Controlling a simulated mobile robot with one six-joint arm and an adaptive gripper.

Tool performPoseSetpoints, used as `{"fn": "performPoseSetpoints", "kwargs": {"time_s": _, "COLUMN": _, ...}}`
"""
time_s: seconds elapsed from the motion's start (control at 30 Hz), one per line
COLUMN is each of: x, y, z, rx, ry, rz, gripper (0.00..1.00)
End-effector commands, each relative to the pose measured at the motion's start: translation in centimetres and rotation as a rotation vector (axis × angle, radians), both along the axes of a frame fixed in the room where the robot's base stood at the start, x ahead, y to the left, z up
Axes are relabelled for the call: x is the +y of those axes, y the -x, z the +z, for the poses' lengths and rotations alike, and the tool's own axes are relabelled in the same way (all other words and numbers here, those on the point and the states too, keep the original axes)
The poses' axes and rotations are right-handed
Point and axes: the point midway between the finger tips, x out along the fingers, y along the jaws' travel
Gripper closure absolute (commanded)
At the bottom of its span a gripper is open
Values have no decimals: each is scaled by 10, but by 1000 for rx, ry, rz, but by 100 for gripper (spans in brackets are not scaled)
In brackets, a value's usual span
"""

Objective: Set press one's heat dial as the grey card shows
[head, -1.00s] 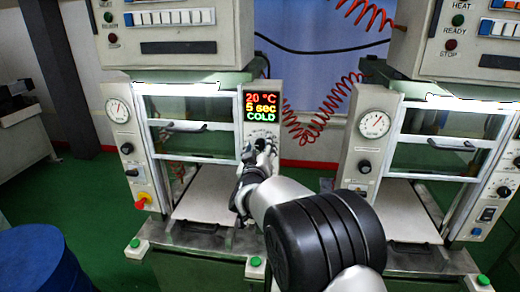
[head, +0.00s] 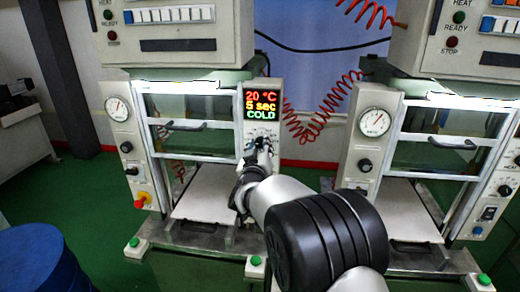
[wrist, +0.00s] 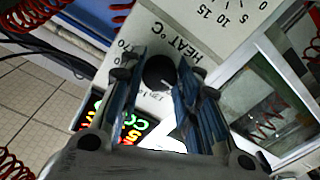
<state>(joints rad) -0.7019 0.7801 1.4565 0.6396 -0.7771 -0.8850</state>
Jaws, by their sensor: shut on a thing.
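The heat dial (wrist: 158,72) is a round black knob under the printed words HEAT °C in the wrist view. My gripper (wrist: 158,68) has its two blue-padded fingers on either side of the knob and is shut on it. In the head view my gripper (head: 262,147) is at the panel on the right side of the left press (head: 207,192) and hides most of the dial. The display (head: 262,105) above it reads 20 °C, 5 sec, COLD. The dial's exact setting is unclear. I see no grey card in these views.
A second press (head: 408,210) stands close on the right, with its own gauge and knobs. Red coiled hoses (head: 312,122) hang between the presses. A blue drum (head: 42,262) stands at the lower left. Green floor is open on the left.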

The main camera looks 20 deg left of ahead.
Motion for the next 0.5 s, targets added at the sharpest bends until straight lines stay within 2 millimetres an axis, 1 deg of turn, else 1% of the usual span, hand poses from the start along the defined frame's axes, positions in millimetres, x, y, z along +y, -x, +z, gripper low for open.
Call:
{"fn": "performPoseSetpoints", "kwargs": {"time_s": 0.17, "x": 0, "y": 0, "z": -2, "rx": 25, "ry": -116, "rz": 0, "gripper": 93}}
{"fn": "performPoseSetpoints", "kwargs": {"time_s": 0.5, "x": 1, "y": 0, "z": -4, "rx": 99, "ry": -423, "rz": 1, "gripper": 93}}
